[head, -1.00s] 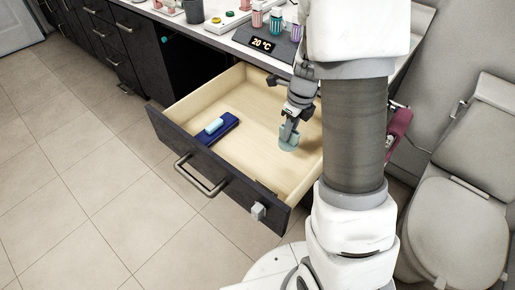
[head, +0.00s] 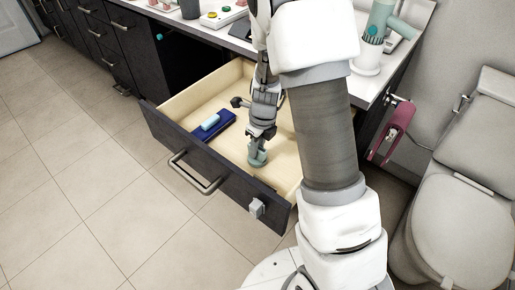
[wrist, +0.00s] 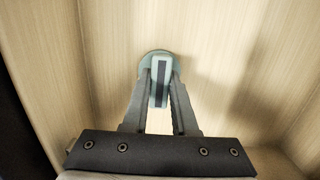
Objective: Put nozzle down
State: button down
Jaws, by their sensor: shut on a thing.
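The nozzle (head: 258,158) is a small pale teal piece. My gripper (head: 262,147) is shut on it inside the open wooden drawer (head: 284,172), near the drawer's front wall. In the wrist view, the nozzle (wrist: 158,66) sits between the two fingertips of my gripper (wrist: 160,85), over the pale wood floor of the drawer. A shadow lies to its right. I cannot tell whether the nozzle touches the drawer floor.
A dark blue case (head: 214,127) with a light blue item (head: 211,121) on it lies at the left of the drawer. The drawer's middle and right floor are mostly clear. A teal hair dryer (head: 384,22) stands on the counter. A magenta device (head: 390,130) hangs at the right.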

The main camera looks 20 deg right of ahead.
jog(key=shift+f, duration=0.1)
jog(key=c, duration=0.7)
grip_release()
notch_tip(320, 180, up, 12)
jog(key=s+r+p, duration=0.1)
jog(key=p, duration=0.4)
notch_tip(320, 180, up, 7)
jog(key=n+t, duration=0.1)
jog(key=n, duration=0.6)
send_over(261, 150)
jog(key=s+a, duration=0.1)
jog(key=s, duration=0.3)
jog(key=s+r+n+t, duration=0.3)
jog(key=s+r+n, duration=0.9)
jog(key=n, duration=0.9)
jog(key=s, duration=0.3)
jog(key=shift+s+d+n+h, duration=0.15)
jog(key=shift+n+h, duration=0.25)
